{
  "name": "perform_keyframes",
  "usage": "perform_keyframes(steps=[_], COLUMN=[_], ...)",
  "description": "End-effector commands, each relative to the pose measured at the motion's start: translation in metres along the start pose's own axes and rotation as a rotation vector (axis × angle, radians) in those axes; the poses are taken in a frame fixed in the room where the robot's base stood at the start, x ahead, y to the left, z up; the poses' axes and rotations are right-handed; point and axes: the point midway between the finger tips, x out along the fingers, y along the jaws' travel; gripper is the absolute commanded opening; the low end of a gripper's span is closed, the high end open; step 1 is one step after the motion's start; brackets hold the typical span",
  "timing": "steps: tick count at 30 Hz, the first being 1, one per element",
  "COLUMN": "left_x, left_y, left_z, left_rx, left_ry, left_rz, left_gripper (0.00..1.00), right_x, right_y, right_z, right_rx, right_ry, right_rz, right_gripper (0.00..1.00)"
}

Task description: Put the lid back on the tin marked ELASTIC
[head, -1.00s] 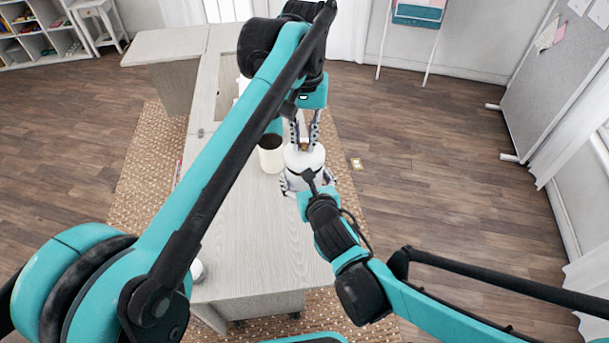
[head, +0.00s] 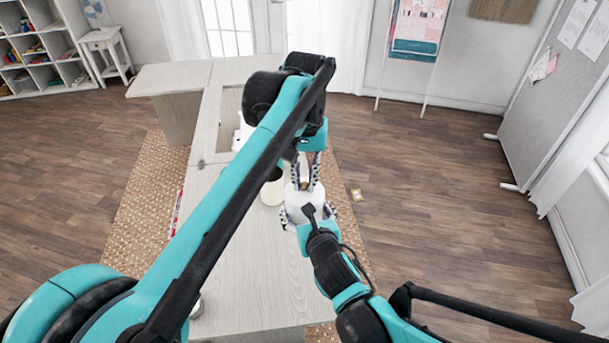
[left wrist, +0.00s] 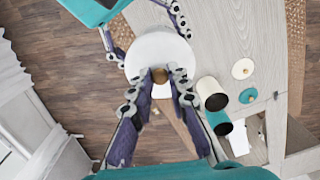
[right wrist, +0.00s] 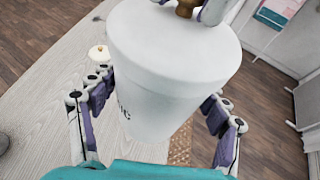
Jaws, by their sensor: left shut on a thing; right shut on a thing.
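My left gripper (left wrist: 160,77) is shut on the brown knob (left wrist: 159,76) of a round white lid (left wrist: 150,52). In the right wrist view the knob (right wrist: 187,8) is at the tin's top, between the left fingers. The lid is at the tin's mouth, roughly level; I cannot tell whether it is fully seated. In the head view both grippers meet over the cabinet's right edge.
On the cabinet top (left wrist: 235,30), an open white tin (left wrist: 212,93) and a teal tin (left wrist: 219,122) stand close beside the held tin. A loose white lid (left wrist: 243,68) and a teal lid (left wrist: 248,96) lie past them. The near cabinet top (head: 250,285) is largely clear.

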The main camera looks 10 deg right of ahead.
Motion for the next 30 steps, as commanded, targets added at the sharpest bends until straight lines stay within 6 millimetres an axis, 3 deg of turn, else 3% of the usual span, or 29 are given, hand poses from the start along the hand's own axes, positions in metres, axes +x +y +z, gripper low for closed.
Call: perform_keyframes(steps=[30], left_x=[0.012], left_y=[0.000], left_z=[0.000], left_rx=[0.000], left_ry=[0.000], left_rz=[0.000], left_gripper=[0.00], right_x=[0.000], right_y=[0.000], right_z=[0.000], right_rx=[0.000], right_ry=[-0.001], right_rz=[0.000], right_gripper=[0.24])
